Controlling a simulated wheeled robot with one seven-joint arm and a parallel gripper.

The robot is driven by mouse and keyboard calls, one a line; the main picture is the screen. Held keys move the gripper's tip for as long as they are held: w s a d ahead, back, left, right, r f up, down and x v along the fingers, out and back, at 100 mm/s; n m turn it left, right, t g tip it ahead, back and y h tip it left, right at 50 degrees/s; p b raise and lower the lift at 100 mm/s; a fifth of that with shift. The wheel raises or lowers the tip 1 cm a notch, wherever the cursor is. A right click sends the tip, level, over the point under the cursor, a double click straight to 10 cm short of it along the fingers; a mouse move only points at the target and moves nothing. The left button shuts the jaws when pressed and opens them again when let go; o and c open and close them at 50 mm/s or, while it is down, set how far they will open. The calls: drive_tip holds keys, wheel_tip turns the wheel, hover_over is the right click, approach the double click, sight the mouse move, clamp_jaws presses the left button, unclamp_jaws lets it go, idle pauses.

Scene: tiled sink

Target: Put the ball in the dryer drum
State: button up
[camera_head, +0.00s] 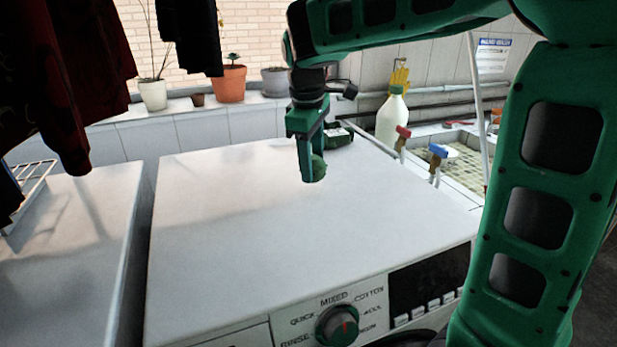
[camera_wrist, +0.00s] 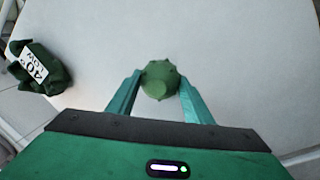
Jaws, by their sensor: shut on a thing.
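The ball is small, green and knobbly (camera_head: 318,168). In the wrist view the ball (camera_wrist: 158,80) sits between the two fingertips. My gripper (camera_head: 312,172) is shut on it and points down over the white top of a machine (camera_head: 230,220). I cannot tell whether the ball touches that top. The machine has a dial (camera_head: 337,326) and a dark display on its front. Its door and any drum are out of view, and I cannot tell whether it is the dryer.
A dark green object with a white label (camera_wrist: 38,66) lies left of the gripper in the wrist view. A bottle (camera_head: 391,115), red and blue taps (camera_head: 437,158) and a sink stand right. Another white appliance (camera_head: 75,250) stands left. Dark clothes (camera_head: 60,80) hang upper left.

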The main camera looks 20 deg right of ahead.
drive_tip(key=shift+f, duration=1.95)
drive_tip(key=shift+f, duration=0.1)
drive_tip(key=o, duration=1.1)
drive_tip(key=shift+o, duration=0.2)
